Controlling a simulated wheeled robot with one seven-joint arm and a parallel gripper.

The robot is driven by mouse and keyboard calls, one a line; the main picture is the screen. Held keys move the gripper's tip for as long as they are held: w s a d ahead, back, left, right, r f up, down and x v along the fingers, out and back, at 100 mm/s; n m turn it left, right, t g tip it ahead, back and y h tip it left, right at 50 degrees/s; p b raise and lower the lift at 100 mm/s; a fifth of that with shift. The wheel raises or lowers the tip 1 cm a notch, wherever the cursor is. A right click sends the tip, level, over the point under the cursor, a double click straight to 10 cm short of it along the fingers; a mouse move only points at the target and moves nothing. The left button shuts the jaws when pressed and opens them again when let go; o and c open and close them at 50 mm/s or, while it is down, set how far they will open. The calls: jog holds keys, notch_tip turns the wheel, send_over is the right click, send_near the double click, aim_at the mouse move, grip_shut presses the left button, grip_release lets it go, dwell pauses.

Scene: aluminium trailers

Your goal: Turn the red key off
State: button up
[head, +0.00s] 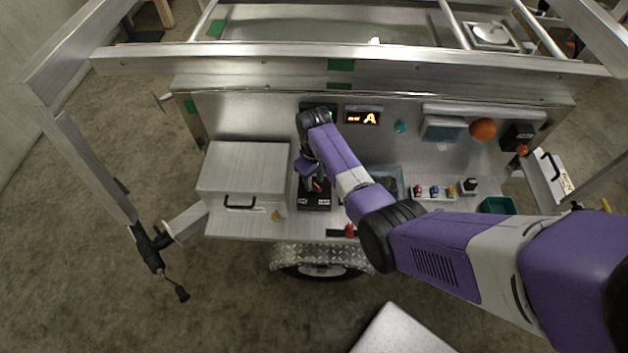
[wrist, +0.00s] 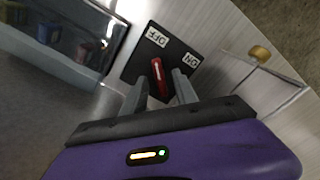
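The red key (wrist: 157,72) stands on a black switch plate (wrist: 180,52) with a white OFF label at its upper left and an ON label at its upper right. In the wrist view the key's far end points up toward the OFF label. My gripper (wrist: 160,86) is open, with one finger on each side of the key and gaps visible between. Whether either finger touches the key I cannot tell. In the head view the plate (head: 314,204) lies on the trailer's ledge below my gripper (head: 312,184), which partly covers the key.
A white box with a black handle (head: 245,170) stands left of the plate. A red knob (head: 349,231) is at the ledge's front edge. Several coloured switches (head: 435,192) and a green tray (head: 498,205) are to the right. A lit display (head: 363,117) is behind.

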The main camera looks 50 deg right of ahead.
aim_at(314, 183)
notch_tip(314, 183, up, 7)
jog(key=shift+r, duration=0.1)
dwell(0.3)
dwell(0.5)
